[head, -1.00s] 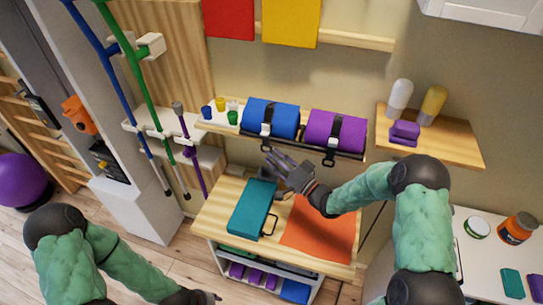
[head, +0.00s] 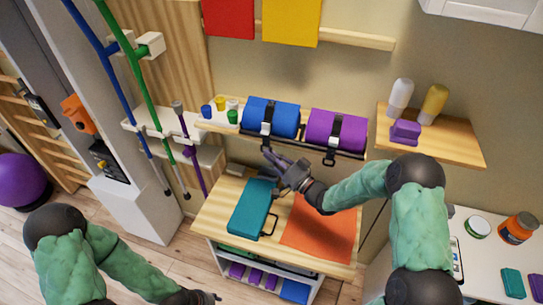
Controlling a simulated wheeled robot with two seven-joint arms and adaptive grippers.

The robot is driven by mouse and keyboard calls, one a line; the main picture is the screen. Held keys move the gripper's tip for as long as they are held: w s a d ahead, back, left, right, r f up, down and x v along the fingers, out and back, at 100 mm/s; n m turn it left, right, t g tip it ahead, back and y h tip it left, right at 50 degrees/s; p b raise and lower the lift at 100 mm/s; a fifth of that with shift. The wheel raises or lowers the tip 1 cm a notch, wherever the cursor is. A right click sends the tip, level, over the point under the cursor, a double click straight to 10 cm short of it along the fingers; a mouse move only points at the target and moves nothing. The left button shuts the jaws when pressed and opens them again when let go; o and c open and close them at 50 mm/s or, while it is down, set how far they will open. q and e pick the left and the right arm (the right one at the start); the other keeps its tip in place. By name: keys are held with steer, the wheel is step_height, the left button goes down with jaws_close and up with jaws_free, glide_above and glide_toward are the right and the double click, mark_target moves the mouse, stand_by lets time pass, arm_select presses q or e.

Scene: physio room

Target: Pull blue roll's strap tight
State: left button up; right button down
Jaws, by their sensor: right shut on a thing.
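The blue roll (head: 283,118) lies on the wall shelf, left of the purple roll (head: 323,123). A dark strap (head: 267,113) with a pale buckle (head: 265,128) runs round the blue roll, and its end hangs over the shelf's front. My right gripper (head: 269,156) is just below the shelf front, shut on the strap's hanging end; the fingers partly hide the grip. My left gripper (head: 212,297) is low at the bottom edge, far from the rolls, and its jaws are too small to read.
Small coloured cups (head: 221,104) stand left of the blue roll. Below are a wooden table (head: 215,213) with a teal case (head: 250,206) and an orange sheet (head: 319,228). A side shelf (head: 455,146) holds bottles and a purple block. Poles (head: 143,92) stand at left.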

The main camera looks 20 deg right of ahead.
step_height(320, 180, down, 6)
steer(key=b, duration=0.4)
steer(key=shift+f, duration=0.1)
steer(key=c, duration=1.7)
jaws_free()
steer(key=o, duration=0.3)
steer(key=shift+s, duration=0.1)
steer(key=v, duration=1.2)
